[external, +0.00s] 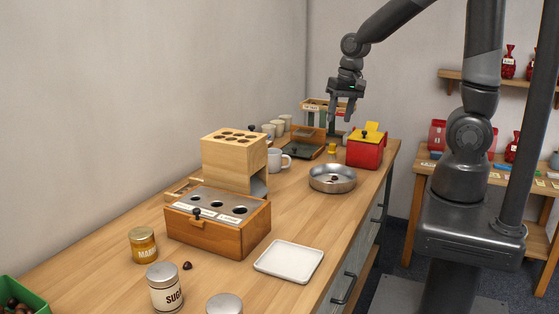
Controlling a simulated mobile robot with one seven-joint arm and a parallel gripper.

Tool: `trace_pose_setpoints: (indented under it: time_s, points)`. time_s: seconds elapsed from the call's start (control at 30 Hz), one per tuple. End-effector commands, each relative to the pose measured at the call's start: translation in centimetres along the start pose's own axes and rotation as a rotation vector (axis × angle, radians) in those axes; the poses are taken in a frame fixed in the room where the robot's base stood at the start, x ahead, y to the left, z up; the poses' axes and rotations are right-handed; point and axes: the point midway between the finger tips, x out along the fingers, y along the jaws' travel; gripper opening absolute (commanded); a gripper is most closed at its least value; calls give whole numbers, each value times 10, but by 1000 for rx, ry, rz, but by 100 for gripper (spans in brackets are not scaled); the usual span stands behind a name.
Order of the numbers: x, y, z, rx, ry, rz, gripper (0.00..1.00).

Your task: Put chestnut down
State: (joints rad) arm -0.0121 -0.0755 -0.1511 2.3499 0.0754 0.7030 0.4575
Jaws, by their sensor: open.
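A single dark brown chestnut (187,266) lies on the wooden counter between the honey-coloured jar and the sugar jar. More chestnuts (17,307) sit in a green box (32,299) at the lower left corner, cut off by the frame. A round metal pan (332,188) stands on the counter with a few small dark pieces in it, too small to name surely. My gripper (341,117) is raised above the far part of the counter, pointing down. It is open, and I see nothing between its fingers.
A wooden box with a metal top (217,235) and a holed wooden block (233,150) fill the counter's middle. A white tray (289,261) lies near the front edge. A red box (366,151) stands beyond the pan. Jars (164,288) crowd the near end.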

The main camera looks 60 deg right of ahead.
Motion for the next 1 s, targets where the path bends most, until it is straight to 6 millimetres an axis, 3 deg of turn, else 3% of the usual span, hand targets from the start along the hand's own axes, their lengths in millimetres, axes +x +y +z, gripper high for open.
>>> trace_pose_setpoints:
  time_s: [0.03,0.2,0.5,0.7,1.0]
  points:
    - [-18,-1,7,-49,26,-21,48]
    - [-64,0,33,-220,96,-62,48]
    - [-126,15,84,-507,241,-85,48]
    - [-145,24,107,-624,306,-74,48]
    - [-149,27,113,-656,321,-69,48]
